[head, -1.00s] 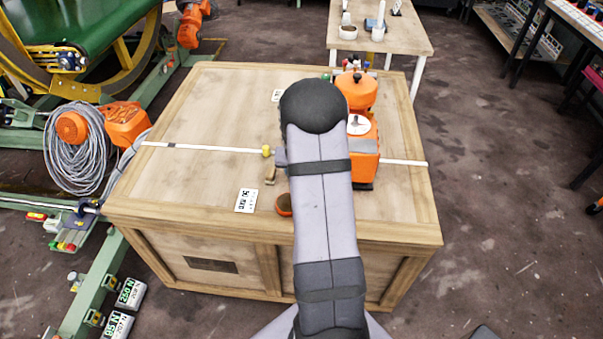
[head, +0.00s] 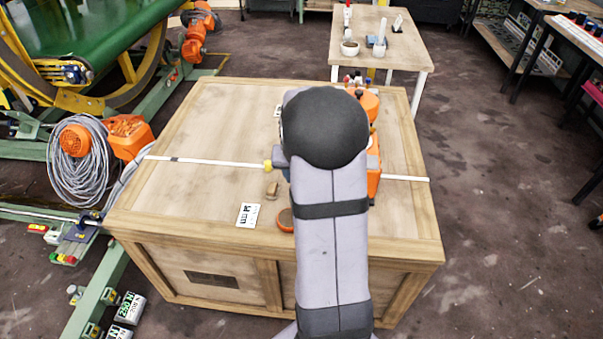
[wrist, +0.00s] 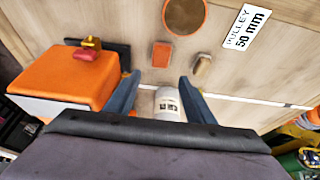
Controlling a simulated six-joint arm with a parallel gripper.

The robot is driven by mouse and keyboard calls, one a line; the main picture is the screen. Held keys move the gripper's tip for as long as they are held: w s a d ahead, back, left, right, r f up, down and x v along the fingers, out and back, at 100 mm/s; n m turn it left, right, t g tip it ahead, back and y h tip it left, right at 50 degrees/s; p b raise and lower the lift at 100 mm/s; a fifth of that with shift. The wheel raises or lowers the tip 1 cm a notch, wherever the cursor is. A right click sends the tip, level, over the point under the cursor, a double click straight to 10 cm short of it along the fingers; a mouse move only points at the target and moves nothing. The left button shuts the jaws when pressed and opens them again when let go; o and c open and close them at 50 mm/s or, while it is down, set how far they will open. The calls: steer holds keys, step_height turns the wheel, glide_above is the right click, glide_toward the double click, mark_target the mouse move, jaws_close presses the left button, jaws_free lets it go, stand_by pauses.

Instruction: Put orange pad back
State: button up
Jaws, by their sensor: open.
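A small rectangular orange pad (wrist: 161,54) lies on the wooden crate top (wrist: 110,18), ahead of my fingertips in the wrist view. I cannot make it out in the head view, where my arm blocks that area. My gripper (wrist: 159,83) is open, with one blue finger on each side of the picture's middle. The pad is apart from both fingers. A white cylinder (wrist: 167,104) with a dark label shows between the fingers; I cannot tell whether it touches them. My gripper is hidden behind my arm in the head view.
An orange box-shaped device (wrist: 62,78) with a red-and-yellow knob stands left of my gripper. A round orange-brown disc (wrist: 185,15), a small wooden piece (wrist: 202,66) and a "PULLEY 50 mm" card (wrist: 246,27) lie nearby. The crate's left side (head: 190,120) is clear.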

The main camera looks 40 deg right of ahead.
steer(key=shift+v, duration=1.05)
steer(key=s+a+n+g+y, duration=0.1)
steer(key=s+a+n, duration=0.2)
steer(key=s+a, duration=0.2)
steer(key=s+a+f+n+g+y, duration=0.1)
steer(key=s+a+n, duration=0.2)
steer(key=a, duration=0.9)
steer(key=s+a+f+n+g+y, duration=0.1)
steer(key=s+a+n, duration=0.2)
steer(key=s+a, duration=0.6)
steer(key=shift+s, duration=0.15)
step_height(320, 180, up, 10)
steer(key=p, duration=1.1)
step_height(320, 180, down, 25)
steer(key=b, duration=2.5)
steer(key=shift+b, duration=0.4)
